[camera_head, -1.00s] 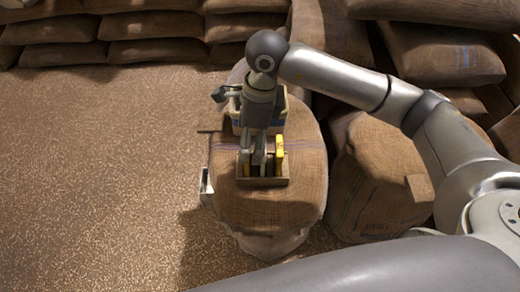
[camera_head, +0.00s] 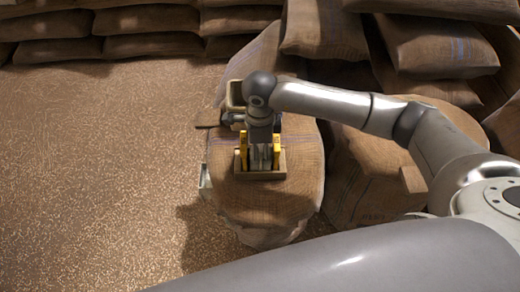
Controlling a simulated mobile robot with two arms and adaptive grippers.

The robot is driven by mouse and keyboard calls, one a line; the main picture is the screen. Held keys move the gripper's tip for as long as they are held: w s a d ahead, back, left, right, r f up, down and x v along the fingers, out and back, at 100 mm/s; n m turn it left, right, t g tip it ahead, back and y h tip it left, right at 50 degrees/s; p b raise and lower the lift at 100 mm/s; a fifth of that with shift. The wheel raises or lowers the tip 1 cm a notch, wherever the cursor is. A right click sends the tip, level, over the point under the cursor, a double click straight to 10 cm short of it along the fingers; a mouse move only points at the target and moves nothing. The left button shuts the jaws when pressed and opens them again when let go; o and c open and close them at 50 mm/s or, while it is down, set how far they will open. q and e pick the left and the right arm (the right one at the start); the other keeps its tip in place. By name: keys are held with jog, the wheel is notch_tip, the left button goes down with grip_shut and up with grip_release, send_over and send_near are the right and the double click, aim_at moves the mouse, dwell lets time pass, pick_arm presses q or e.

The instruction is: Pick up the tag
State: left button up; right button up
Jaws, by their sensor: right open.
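My right gripper (camera_head: 261,160) points down over a small wooden tray (camera_head: 262,176) on top of a burlap sack (camera_head: 265,205). Its jaws are open, with the fingertips low at the tray. A yellow piece (camera_head: 243,148) shows left of the fingers and another yellow piece (camera_head: 277,150) right of them; I cannot tell what they are. I cannot make out the tag for certain; the gripper hides much of the tray's inside. My left gripper is not in view.
A tan-rimmed bin (camera_head: 236,96) stands behind the gripper on the sack. A small pale object (camera_head: 205,180) is at the sack's left side. Stacked sacks (camera_head: 150,30) line the back, and more sacks (camera_head: 375,185) stand at right. The floor (camera_head: 100,170) at left is clear.

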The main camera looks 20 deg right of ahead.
jog(key=shift+f, duration=0.3)
jog(key=c, duration=1.1)
jog(key=shift+r, duration=0.15)
